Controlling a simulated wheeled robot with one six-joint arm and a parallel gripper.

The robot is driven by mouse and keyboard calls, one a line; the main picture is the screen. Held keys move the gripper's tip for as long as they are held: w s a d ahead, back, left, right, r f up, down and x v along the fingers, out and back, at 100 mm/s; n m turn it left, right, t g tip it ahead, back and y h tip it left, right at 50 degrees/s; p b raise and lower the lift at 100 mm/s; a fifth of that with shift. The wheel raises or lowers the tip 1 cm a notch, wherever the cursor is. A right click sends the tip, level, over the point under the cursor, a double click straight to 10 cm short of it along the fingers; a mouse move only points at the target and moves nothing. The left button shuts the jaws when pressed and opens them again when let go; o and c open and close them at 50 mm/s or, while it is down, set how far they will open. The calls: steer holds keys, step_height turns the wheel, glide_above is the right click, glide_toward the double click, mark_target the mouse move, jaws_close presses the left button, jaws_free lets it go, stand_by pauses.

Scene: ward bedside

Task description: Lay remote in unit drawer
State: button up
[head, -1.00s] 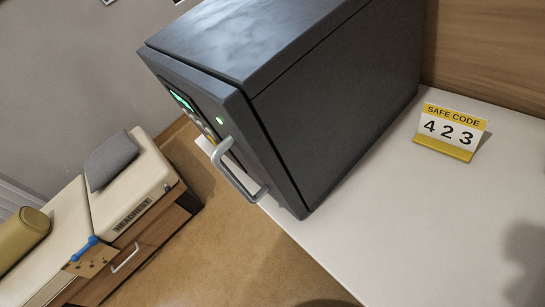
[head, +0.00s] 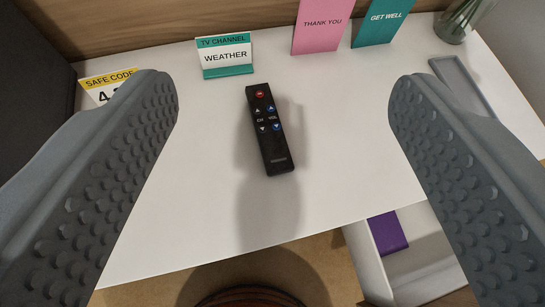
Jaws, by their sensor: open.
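The black remote (head: 273,145) lies on the white tabletop (head: 335,185), tilted slightly, with a red button at its far end. My gripper (head: 283,95) is open, its two grey textured fingers reaching in from the left and right with the remote between them in the picture. Neither finger touches the remote. An open drawer (head: 375,268) shows below the table's front edge at lower right, with a purple item (head: 387,233) inside. Part of the drawer is hidden by the right finger.
A TV channel card (head: 225,56) reading WEATHER, a pink thank-you card (head: 322,24) and a teal get-well card (head: 383,22) stand at the back. A safe code card (head: 97,86), a grey tray (head: 462,84) and a glass vase (head: 455,22) stand at the sides. The dark safe (head: 30,75) is far left.

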steer(key=w+f+n+g, duration=0.1)
steer(key=w+f+g, duration=0.5)
steer(key=w, duration=0.4)
steer(key=n+g, duration=0.2)
steer(key=g, duration=0.5)
glide_above(269, 124)
step_height(269, 124, down, 6)
steer(key=f, duration=0.1)
step_height(269, 124, down, 17)
steer(key=c, duration=1.2)
steer(key=shift+r, duration=0.15)
step_height(269, 124, up, 10)
steer(key=shift+f, duration=0.1)
